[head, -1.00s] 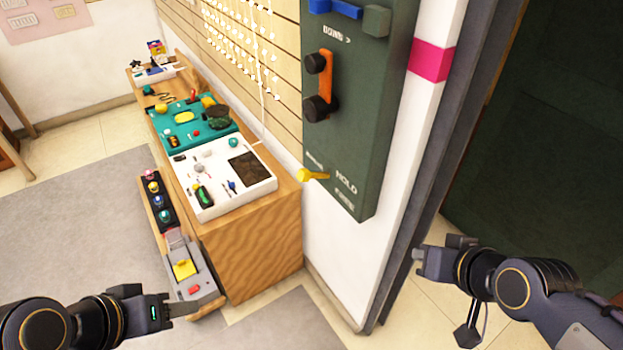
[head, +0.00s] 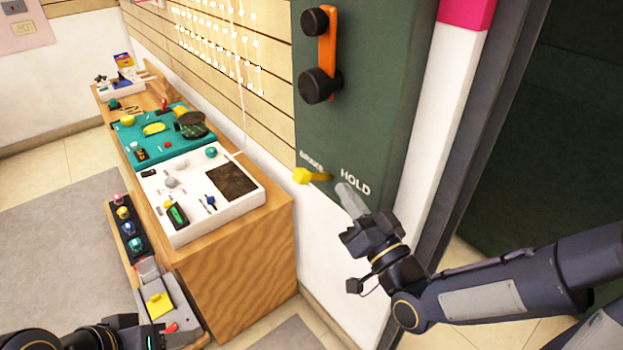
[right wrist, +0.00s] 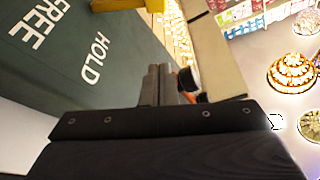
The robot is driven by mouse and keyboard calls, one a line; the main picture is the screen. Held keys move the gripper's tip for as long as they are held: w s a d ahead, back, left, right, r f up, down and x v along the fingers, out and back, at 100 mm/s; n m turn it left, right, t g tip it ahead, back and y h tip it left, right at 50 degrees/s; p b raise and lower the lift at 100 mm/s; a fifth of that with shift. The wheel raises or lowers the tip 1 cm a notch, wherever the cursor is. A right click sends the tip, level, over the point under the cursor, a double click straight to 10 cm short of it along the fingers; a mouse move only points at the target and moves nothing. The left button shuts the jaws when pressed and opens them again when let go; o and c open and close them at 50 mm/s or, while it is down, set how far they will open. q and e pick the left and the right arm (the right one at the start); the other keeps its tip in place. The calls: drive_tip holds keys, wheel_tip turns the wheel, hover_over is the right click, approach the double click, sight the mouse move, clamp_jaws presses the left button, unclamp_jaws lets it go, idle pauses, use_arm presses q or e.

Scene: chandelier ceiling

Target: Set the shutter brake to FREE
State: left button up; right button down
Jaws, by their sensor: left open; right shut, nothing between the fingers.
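The shutter brake is a small yellow lever (head: 312,176) low on the dark green panel (head: 380,100), under the BRAKE lettering. Its thick knob is at the left and its thin stem runs right towards the word HOLD (head: 355,182). In the right wrist view HOLD (right wrist: 95,57) and FREE (right wrist: 40,30) both show, with a yellow part at the top edge. In the head view FREE is hidden by my right gripper (head: 349,198). That gripper is shut and empty, just right of the lever and apart from it. My left gripper (head: 178,338) is open at the bottom left, partly cut off.
An orange crank handle (head: 328,50) with black knobs sits higher on the panel. A wooden cabinet (head: 235,275) with white and teal trays stands left of it. A white post with a pink band (head: 467,12) and a dark doorway are at the right.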

idle(0.3)
wheel_tip(320, 180, up, 3)
drive_tip(key=p, duration=0.2)
hover_over(313, 175)
drive_tip(key=d, duration=0.1)
drive_tip(key=shift+s+a+f, duration=0.15)
drive_tip(key=shift+s+f, duration=0.15)
drive_tip(key=shift+f, duration=0.3)
drive_tip(key=shift+s+a+f, duration=0.2)
drive_tip(key=shift+s+f, duration=0.1)
drive_tip(key=shift+f, duration=0.3)
drive_tip(key=shift+s+a+f, duration=0.15)
drive_tip(key=shift+s+f, duration=0.15)
drive_tip(key=shift+f, duration=0.3)
drive_tip(key=shift+b, duration=0.3)
